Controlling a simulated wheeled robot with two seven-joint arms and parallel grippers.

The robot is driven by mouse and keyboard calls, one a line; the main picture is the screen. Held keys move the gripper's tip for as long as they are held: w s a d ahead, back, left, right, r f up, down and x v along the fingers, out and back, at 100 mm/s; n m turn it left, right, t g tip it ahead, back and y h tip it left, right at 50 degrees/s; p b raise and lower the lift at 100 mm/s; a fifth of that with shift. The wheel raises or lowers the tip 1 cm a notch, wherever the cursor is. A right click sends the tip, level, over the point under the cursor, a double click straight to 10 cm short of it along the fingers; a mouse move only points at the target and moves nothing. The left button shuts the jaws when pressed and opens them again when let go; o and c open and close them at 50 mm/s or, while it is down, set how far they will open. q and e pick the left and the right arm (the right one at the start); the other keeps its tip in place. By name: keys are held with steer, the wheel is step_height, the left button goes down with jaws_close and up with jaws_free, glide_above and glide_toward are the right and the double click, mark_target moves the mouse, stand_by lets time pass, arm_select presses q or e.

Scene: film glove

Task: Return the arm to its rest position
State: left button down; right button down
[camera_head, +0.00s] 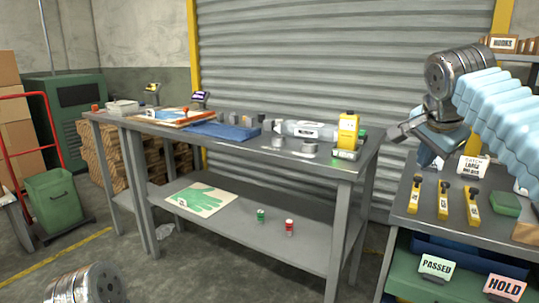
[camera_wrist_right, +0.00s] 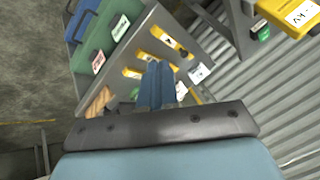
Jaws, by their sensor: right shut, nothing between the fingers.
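My right arm comes in from the right in the head view, with a pale blue ribbed sleeve. My right gripper (camera_head: 430,153) is raised above the left end of the right-hand bench and appears clear of the objects there. In the right wrist view its blue fingers (camera_wrist_right: 156,78) are together, with nothing between them. Only a metal joint of my left arm shows at the bottom left of the head view; the left gripper is not in view.
The right bench (camera_head: 400,226) holds several yellow tools, a green box (camera_head: 505,204) and a "catch large" sign (camera_head: 473,166). PASSED and HOLD bins are below. The long grey table (camera_head: 330,165) carries a yellow bottle (camera_head: 348,131); a green glove picture (camera_head: 202,198) lies on its shelf.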

steer(key=w+a+f+n+g+y, duration=0.1)
steer(key=w+a+f+n, duration=0.25)
steer(key=f, duration=0.65)
steer(key=w+a+f+n+y, duration=0.25)
steer(key=w+a+f, duration=0.25)
steer(key=f, duration=0.6)
steer(key=s+a+f+n+g+y, duration=0.15)
steer(key=a+f, duration=0.25)
steer(key=f, duration=0.8)
steer(key=s+a+f+n+g, duration=0.1)
steer(key=s+a+f+n, duration=0.25)
steer(key=f, duration=0.85)
steer(key=s+a+f+g+y, duration=0.1)
steer(key=s+a+f, duration=0.1)
steer(key=s+f, duration=0.8)
steer(key=s+a+f+n+g+y, duration=0.1)
steer(key=s+a+f, duration=0.2)
steer(key=s+f, duration=0.8)
steer(key=s, duration=0.5)
steer(key=shift+s, duration=0.35)
